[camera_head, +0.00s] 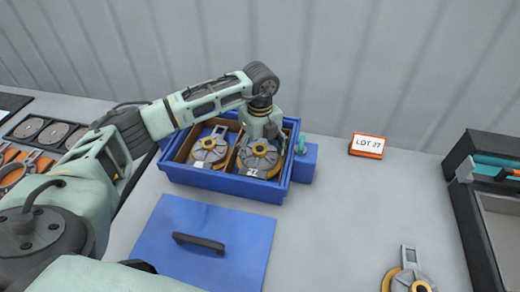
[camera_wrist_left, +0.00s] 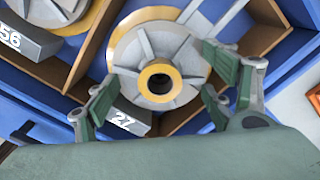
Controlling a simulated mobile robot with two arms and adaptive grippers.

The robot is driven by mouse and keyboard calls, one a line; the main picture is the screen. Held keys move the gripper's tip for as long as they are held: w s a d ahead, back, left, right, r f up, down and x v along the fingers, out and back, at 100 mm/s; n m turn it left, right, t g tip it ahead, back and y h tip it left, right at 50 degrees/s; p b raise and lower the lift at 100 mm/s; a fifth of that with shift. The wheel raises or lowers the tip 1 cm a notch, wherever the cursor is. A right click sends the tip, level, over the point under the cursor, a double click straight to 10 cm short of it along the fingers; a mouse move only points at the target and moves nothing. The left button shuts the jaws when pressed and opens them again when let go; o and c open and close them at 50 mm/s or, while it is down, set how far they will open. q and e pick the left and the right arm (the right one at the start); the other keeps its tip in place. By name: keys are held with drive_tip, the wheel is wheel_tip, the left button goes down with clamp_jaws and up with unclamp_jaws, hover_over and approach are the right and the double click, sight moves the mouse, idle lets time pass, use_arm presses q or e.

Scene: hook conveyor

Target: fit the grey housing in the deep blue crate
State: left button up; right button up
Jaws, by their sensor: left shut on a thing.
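The deep blue crate (camera_head: 222,182) stands on the table against the back, with brown dividers inside. A grey housing (camera_head: 259,158) with a yellow-orange rim and hub is in its right compartment, behind a tag reading 27. My left gripper (camera_head: 264,138) reaches down into that compartment and is shut on this housing. In the left wrist view the fingers stand on either side of the housing (camera_wrist_left: 140,52), its hub facing the camera and its arm pointing up and right. Whether it rests on the compartment floor is hard to tell. My right gripper is not in view.
A similar housing (camera_head: 209,149) sits in the left compartment, tagged 56 (camera_wrist_left: 12,36). A blue lid (camera_head: 215,235) with a dark handle lies in front. A LOT 27 sign (camera_head: 367,146) stands right. Another housing (camera_head: 408,280) lies front right, near a dark bin (camera_head: 468,205).

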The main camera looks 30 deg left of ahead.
sight(260, 150)
use_arm(q)
drive_tip(key=shift+f+b, duration=0.65)
drive_tip(key=shift+f, duration=0.3)
drive_tip(key=o, duration=1.7)
drive_tip(key=shift+c, duration=0.2)
wheel_tip(260, 150, up, 12)
